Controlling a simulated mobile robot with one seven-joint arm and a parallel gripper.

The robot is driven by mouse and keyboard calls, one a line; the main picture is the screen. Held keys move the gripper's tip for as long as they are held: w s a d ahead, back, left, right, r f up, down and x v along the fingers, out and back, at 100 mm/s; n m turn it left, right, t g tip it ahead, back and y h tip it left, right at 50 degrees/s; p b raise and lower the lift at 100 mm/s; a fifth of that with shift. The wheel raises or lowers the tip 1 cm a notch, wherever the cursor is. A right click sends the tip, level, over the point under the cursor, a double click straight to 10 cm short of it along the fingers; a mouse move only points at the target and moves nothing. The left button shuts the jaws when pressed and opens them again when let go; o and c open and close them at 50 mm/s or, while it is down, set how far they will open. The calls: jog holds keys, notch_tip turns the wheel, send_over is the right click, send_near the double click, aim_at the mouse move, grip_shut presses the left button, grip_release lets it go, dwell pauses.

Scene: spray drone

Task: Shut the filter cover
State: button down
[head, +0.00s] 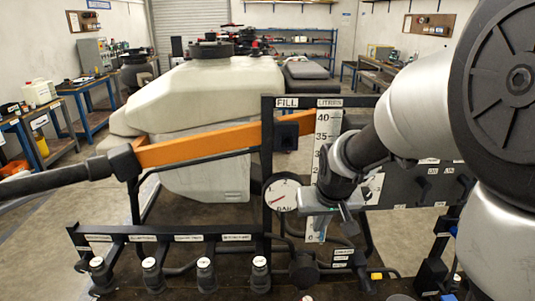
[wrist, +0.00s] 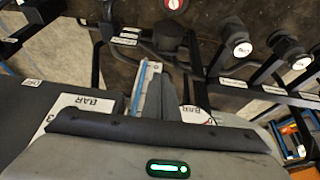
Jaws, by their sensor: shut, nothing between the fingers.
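My gripper (head: 347,222) is shut and empty. In the head view it is in front of the lower part of the litre scale and just right of the round BAR gauge (head: 281,194). In the wrist view its body fills the bottom edge, and the fingers (wrist: 165,100) point towards the scale strip. I cannot pick out the filter cover for certain. A round black fitting (head: 303,270) sits low on the frame, below and left of my gripper; whether it belongs to the filter is unclear. My arm hides part of the panel.
The upright litre scale (head: 326,125) stands behind my gripper. A row of labelled black valves (head: 205,272) lines the lower left. An orange boom (head: 205,145) crosses left of the panel, before a large white tank (head: 205,88). A dark labelled panel (head: 420,182) lies to the right.

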jog(key=x, duration=0.6)
jog(key=b, duration=0.2)
send_over(308, 257)
notch_tip(308, 257, down, 8)
jog(key=shift+f, duration=0.25)
jog(key=shift+s, duration=0.2)
